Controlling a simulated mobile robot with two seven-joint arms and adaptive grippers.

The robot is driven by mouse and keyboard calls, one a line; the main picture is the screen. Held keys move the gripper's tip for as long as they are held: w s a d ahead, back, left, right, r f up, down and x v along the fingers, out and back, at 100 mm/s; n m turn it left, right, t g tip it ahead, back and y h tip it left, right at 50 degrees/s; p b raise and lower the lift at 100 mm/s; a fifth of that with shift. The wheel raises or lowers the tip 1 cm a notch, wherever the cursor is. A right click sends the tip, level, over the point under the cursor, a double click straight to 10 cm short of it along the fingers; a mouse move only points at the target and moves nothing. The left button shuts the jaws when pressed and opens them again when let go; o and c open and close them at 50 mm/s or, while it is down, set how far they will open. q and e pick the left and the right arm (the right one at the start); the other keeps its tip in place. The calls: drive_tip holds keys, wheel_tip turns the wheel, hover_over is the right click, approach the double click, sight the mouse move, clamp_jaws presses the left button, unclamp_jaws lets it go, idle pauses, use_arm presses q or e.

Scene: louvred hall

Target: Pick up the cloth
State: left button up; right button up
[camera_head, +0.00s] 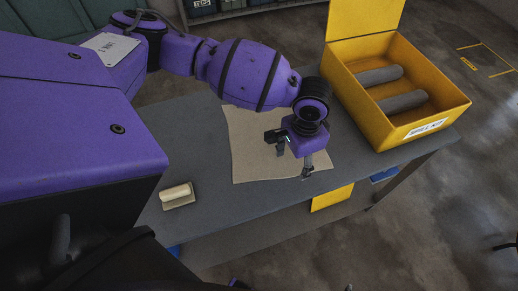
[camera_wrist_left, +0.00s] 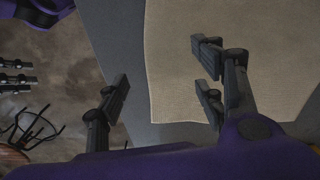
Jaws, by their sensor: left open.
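The cloth is a flat beige sheet (camera_head: 250,155) lying on the grey table, its far end and left side showing past my arm. It fills much of the left wrist view too (camera_wrist_left: 170,95), with an edge and a corner visible. My left gripper (camera_head: 291,156) is over the right part of the cloth, fingers spread and pointing down, with nothing between them. In the left wrist view its fingers (camera_wrist_left: 160,78) straddle the cloth's edge; I cannot tell whether they touch it.
A yellow open box labelled "SPILL KIT" (camera_head: 430,120) holds grey rolls and stands right of the cloth on the grey table (camera_head: 225,215). A small cream-coloured block with a handle-like top (camera_head: 177,195) lies near the table's left front. Bare table lies between it and the cloth.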

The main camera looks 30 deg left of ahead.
sight(294, 171)
use_arm(q)
drive_tip(key=shift+w+f, duration=0.1)
drive_tip(key=shift+f, duration=1.5)
drive_tip(key=shift+c, duration=0.3)
drive_tip(key=shift+f, duration=0.1)
drive_tip(key=c, duration=0.7)
drive_tip(key=shift+s+f, duration=0.2)
drive_tip(key=shift+s, duration=0.05)
clamp_jaws()
use_arm(e)
drive_tip(key=shift+w+a+r, duration=0.1)
drive_tip(key=shift+w+r, duration=0.15)
drive_tip(key=shift+w, duration=0.3)
drive_tip(key=shift+s+f, duration=0.1)
drive_tip(key=shift+s, duration=0.05)
